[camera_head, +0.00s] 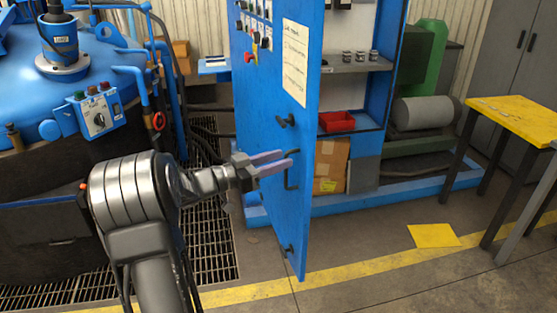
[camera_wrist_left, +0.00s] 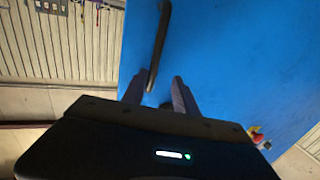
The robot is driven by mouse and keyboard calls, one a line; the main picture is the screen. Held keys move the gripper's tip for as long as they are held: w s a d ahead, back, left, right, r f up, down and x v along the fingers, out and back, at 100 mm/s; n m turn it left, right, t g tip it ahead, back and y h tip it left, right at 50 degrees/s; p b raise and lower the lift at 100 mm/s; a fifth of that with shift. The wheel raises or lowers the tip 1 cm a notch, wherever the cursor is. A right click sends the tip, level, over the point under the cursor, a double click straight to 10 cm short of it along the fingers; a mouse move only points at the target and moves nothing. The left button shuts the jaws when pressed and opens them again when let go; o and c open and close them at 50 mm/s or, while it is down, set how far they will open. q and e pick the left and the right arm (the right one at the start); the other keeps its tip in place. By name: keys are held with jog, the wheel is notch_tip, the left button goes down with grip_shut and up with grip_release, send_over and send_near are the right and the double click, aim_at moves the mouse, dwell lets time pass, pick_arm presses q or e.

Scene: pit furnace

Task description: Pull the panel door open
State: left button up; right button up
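The blue panel door (camera_head: 265,120) stands swung out from its cabinet, with the shelves visible to its right. Its dark bar handle (camera_head: 291,180) is on the outer face near the free edge; it also shows in the left wrist view (camera_wrist_left: 160,40). My left gripper (camera_head: 290,157) is at the handle, its two purple fingers apart. In the left wrist view, the handle's near end lies between the open fingers (camera_wrist_left: 157,80), closer to the left one. I cannot tell whether it touches that finger. My right gripper is out of view.
Shelves (camera_head: 355,67) hold a red bin (camera_head: 337,121) and small jars; a cardboard box (camera_head: 330,165) sits below. A yellow table (camera_head: 515,112) stands at right. A blue furnace (camera_head: 40,90) and floor grating (camera_head: 205,235) are at left.

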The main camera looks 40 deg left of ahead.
pick_arm(q)
jog(key=b+v, duration=0.1)
jog(key=v, duration=0.6)
jog(key=shift+s, duration=0.2)
jog(key=shift+a, duration=0.1)
